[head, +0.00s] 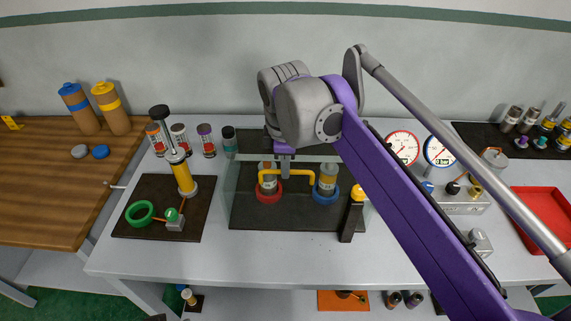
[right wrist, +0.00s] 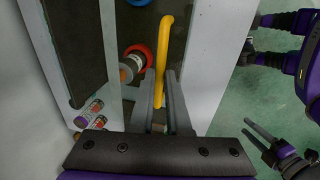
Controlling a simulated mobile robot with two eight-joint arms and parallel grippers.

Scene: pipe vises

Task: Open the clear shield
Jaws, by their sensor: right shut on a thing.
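The clear shield (head: 231,173) is a see-through panel standing over a dark mat with two pipe vises, one with a red ring (head: 268,198) and one with a blue ring (head: 326,198). Its yellow handle (head: 298,172) runs across the front. My right gripper (head: 286,167) is shut on this handle from above. In the right wrist view the yellow handle (right wrist: 163,50) lies between both fingers (right wrist: 163,100). The shield looks closed over the vises, though its edges are faint. At the lower right of that view, grey fingers (right wrist: 262,140), likely my left gripper's, show above the floor; their opening is unclear.
A dark mat (head: 150,225) with a yellow cylinder (head: 183,176) and green ring (head: 140,213) lies left of the shield. A black post with a yellow top (head: 352,215) stands at its right. Gauges (head: 438,152) and a red tray (head: 546,215) are further right. The front table strip is clear.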

